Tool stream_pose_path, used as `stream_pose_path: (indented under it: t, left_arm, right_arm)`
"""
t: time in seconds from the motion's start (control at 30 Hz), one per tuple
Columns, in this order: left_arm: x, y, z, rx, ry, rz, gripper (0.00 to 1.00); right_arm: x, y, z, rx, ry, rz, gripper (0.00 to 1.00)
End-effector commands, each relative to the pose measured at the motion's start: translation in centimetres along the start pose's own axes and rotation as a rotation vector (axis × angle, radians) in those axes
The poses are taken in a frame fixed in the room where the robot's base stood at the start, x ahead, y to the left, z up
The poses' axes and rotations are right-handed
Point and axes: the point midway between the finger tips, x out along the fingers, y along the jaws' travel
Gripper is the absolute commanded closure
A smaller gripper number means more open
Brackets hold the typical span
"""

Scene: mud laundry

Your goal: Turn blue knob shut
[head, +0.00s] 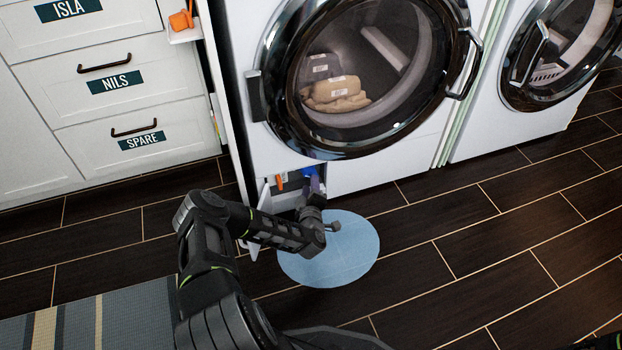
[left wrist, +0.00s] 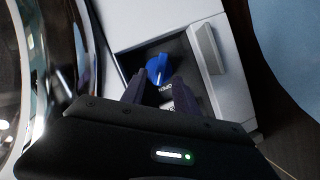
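The blue knob (left wrist: 158,70) sits in a dark recess low on the front of the washer, with a label that seems to read "OPEN" beside it. In the head view a bit of blue (head: 309,172) shows in the open hatch below the round door. My left gripper (left wrist: 160,88) is open, its two dark fingers pointing at the knob, one on each side of its near end. I cannot tell whether they touch it. In the head view the left gripper (head: 314,187) reaches into the hatch and partly hides it. My right gripper is not in view.
The washer (head: 390,170) has its round glass door shut with tan cloth inside. An orange item (head: 281,181) shows at the hatch's left. A round light-blue mat (head: 335,255) lies on the floor below. White drawers (head: 115,105) stand at left, a second machine (head: 535,110) at right.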

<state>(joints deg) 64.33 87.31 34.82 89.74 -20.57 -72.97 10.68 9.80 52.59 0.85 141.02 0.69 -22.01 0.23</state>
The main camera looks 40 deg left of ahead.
Motion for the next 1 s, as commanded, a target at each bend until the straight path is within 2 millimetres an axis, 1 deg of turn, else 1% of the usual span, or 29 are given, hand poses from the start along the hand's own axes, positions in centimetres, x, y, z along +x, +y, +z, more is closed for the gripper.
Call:
stream_pose_path:
  t: [0.03,0.1,0.3,0.43,0.7,1.0]
  left_arm:
    - [0.9,-0.4,0.1,0.0,0.003,0.001,0.64]
    - [2.0,-0.4,0.2,0.0,0.002,0.001,0.64]
    - [4.8,-0.3,0.2,0.001,0.001,0.001,0.64]
    - [5.6,-0.1,0.1,0.0,0.0,0.0,0.64]
    - [5.7,0.0,0.0,0.0,-0.001,0.0,0.64]
    - [5.7,0.0,0.0,0.0,-0.001,0.0,0.88]
  right_arm:
    - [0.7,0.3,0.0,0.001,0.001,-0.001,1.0]
    - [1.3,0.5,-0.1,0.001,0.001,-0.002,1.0]
    - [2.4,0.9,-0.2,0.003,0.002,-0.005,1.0]
    - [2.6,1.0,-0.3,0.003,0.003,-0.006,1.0]
    - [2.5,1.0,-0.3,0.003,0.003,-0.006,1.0]
    - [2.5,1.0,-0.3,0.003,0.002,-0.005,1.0]
